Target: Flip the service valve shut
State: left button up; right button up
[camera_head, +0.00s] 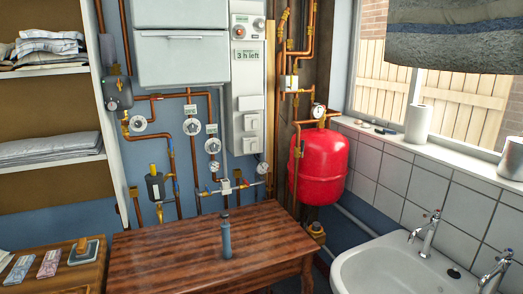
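Copper pipes run down the blue wall behind the wooden table, with several valves and fittings on them. Three round white dials or handwheels sit on these pipes: a left one (137,124), a middle one (192,126) and a right one (212,145). A pale metal cross-shaped valve fitting (226,187) sits lower, just above the table's back edge. Neither of my grippers is in view.
The wooden table (165,260) stands before the pipes; a blue-grey bottle (226,238) stands on it. A red tank (318,167) and a white basin (385,270) are at right. Shelves with folded cloth (48,148) are at left. The tabletop is mostly clear.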

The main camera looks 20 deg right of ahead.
aim_at(302, 142)
jog(key=i+z, duration=0.4)
jog(key=i, duration=0.15)
jog(key=i+j+z, duration=0.25)
jog(key=i+z, duration=0.15)
jog(key=i+j+z, duration=0.4)
jog(key=i, duration=0.2)
jog(key=i+u, duration=0.25)
jog(key=k, duration=0.1)
